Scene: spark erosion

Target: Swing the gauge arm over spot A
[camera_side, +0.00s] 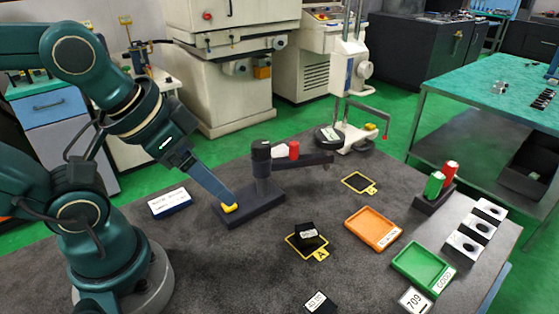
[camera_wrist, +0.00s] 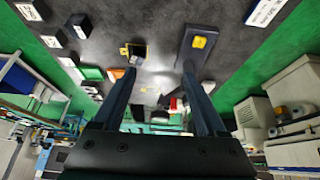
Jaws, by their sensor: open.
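The gauge stands on a dark base plate (camera_side: 262,210) with a yellow pad (camera_side: 229,208) at its near left end. A dark post with a black cap (camera_side: 261,148) rises from the base. The pad also shows there (camera_wrist: 199,42), beyond the right finger.
A second yellow-edged square (camera_side: 358,182) lies behind spot A. An orange tray (camera_side: 372,230) and a green tray (camera_side: 423,267) stand to the right. Another labelled block (camera_side: 320,302) sits at the front. A blue-edged labelled block (camera_side: 170,202) lies left of the base.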

